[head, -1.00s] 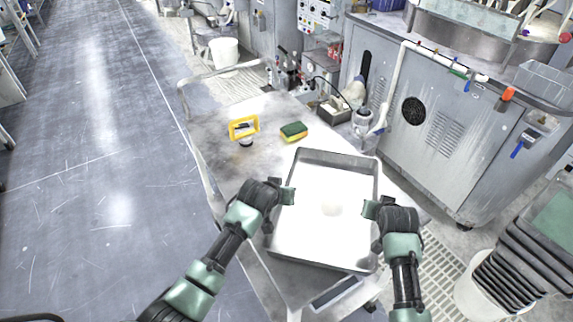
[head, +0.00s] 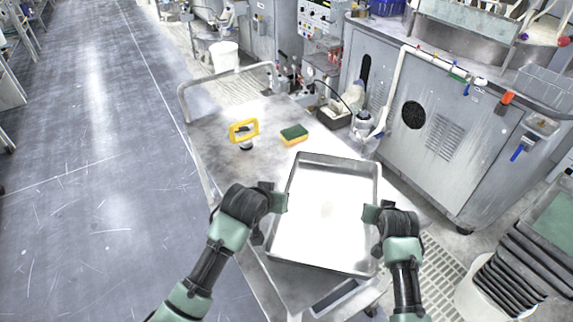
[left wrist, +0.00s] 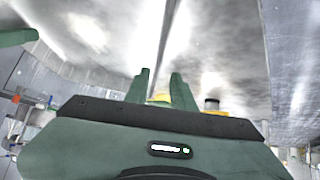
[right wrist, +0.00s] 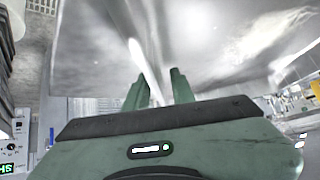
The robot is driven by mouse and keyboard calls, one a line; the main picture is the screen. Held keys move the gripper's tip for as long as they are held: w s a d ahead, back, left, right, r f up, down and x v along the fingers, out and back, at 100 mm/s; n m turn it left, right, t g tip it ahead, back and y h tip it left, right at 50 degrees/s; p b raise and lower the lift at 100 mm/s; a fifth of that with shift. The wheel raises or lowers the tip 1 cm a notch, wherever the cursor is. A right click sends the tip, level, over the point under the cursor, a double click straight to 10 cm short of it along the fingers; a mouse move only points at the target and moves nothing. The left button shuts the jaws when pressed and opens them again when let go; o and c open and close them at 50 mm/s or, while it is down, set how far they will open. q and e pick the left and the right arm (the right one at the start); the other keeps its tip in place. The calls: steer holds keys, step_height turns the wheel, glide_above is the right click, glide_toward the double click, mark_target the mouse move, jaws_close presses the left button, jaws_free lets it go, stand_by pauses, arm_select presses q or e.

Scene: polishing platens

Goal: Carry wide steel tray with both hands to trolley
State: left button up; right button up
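The wide steel tray (head: 322,268) is a shallow rectangular pan, empty, and appears to rest flat on the near part of the grey trolley top (head: 215,150). My left gripper (head: 280,203) is at the tray's left wall, and my right gripper (head: 371,214) is at its right wall. In the left wrist view the fingers (left wrist: 160,85) stand apart, with a thin tray edge (left wrist: 168,40) running toward the gap. In the right wrist view the fingers (right wrist: 158,85) also stand apart, with a bright tray edge (right wrist: 142,62) between them. Contact with the walls is unclear.
The trolley's push bar (head: 228,73) is at the far end. Floor is open at left.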

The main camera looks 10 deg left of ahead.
steer(key=shift+s+r, duration=0.1)
arm_select(q)
steer(key=v, duration=0.4)
steer(key=shift+s+r, duration=0.15)
steer(key=shift+s, duration=0.05)
arm_select(e)
steer(key=v, duration=1.1)
steer(key=shift+s+r, duration=0.2)
steer(key=shift+s, duration=0.05)
